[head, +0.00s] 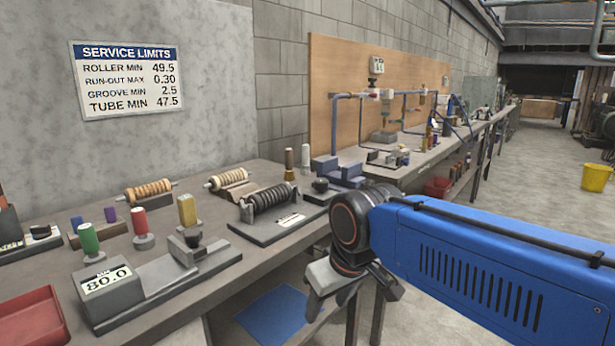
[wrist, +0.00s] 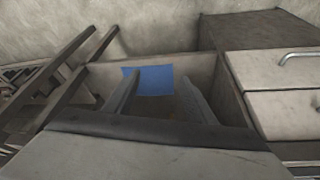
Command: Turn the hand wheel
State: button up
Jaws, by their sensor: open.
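My gripper (head: 330,305) hangs in front of the bench edge in the head view, fingers pointing down. Its two fingers stand apart with nothing between them in the wrist view (wrist: 160,77). I cannot clearly pick out a hand wheel in either view. A grey measuring device (head: 130,290) with an "80.0" display stands at the near end of the bench, with a dark knob (head: 192,239) on its block. A dark spring-like roller (head: 270,200) sits on a grey plate farther along. The gripper is apart from all of these.
The bench (head: 225,285) carries several rollers and coloured plugs, and a red tray (head: 35,318) at its near left. A blue sheet (head: 278,312) lies below the bench edge, also in the wrist view (wrist: 150,80). Drawers (wrist: 275,75) stand right of it. Open floor lies right.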

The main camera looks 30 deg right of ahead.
jog(key=w+d+r+n+g, duration=0.1)
jog(key=w+d+r+n, duration=0.15)
jog(key=w+r, duration=0.6)
jog(key=w+d+r+n+g, duration=0.1)
jog(key=w+d+r, duration=0.35)
jog(key=r, duration=0.75)
notch_tip(320, 180, up, 13)
jog(key=n+g, duration=0.2)
jog(key=n, duration=0.1)
send_over(321, 179)
notch_tip(321, 179, down, 17)
jog(key=shift+s+a+f, duration=0.1)
jog(key=shift+s, duration=0.05)
jog(key=c, duration=1)
